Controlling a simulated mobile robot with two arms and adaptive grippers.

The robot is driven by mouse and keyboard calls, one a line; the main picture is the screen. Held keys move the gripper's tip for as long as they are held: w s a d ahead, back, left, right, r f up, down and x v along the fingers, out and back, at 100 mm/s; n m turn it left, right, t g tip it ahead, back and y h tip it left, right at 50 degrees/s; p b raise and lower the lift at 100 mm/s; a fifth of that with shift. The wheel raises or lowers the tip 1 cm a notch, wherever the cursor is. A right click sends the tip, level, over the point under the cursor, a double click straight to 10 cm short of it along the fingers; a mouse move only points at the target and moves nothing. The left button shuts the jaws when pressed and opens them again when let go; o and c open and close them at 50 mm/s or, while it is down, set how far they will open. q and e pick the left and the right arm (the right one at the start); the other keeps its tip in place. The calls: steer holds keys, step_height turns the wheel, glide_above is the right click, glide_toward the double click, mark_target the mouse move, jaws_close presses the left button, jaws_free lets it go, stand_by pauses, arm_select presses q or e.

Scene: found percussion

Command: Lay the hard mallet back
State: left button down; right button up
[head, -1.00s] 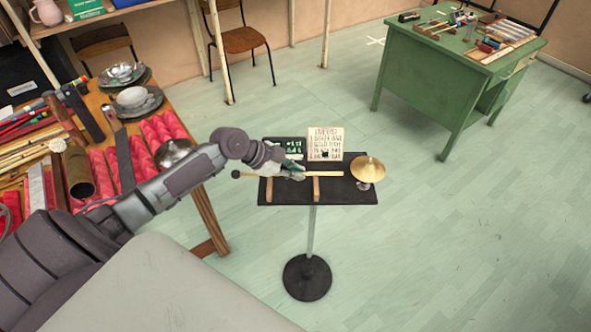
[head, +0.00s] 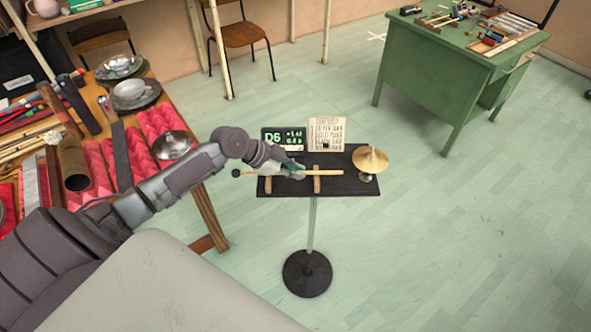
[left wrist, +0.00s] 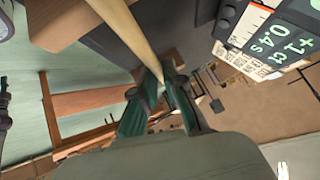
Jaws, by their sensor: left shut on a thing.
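The hard mallet has a pale wooden shaft (head: 325,173) and a small dark round head (head: 236,173) at its left end. It lies level across two wooden rests, left (head: 267,185) and right (head: 317,184), on a black stand tray (head: 345,186). I cannot tell if the shaft touches them. My left gripper (head: 295,173) is shut on the shaft between the rests. In the left wrist view the shaft (left wrist: 128,32) runs between the green fingers (left wrist: 160,78). My right gripper is not in view.
A brass cymbal (head: 370,160) stands at the tray's right end. A green display (head: 283,138) and a printed card (head: 326,133) stand behind the tray. A cluttered wooden table (head: 208,215) is at left, a green desk (head: 425,90) at the back right.

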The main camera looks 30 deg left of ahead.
arm_select(q)
steer(key=shift+f, duration=0.1)
steer(key=c, duration=1.2)
jaws_free()
steer(key=v, duration=1.1)
steer(key=shift+s, duration=0.1)
steer(key=shift+s+a+r, duration=0.2)
steer(key=shift+a+r, duration=0.05)
steer(key=shift+r, duration=0.15)
steer(key=shift+f, duration=0.1)
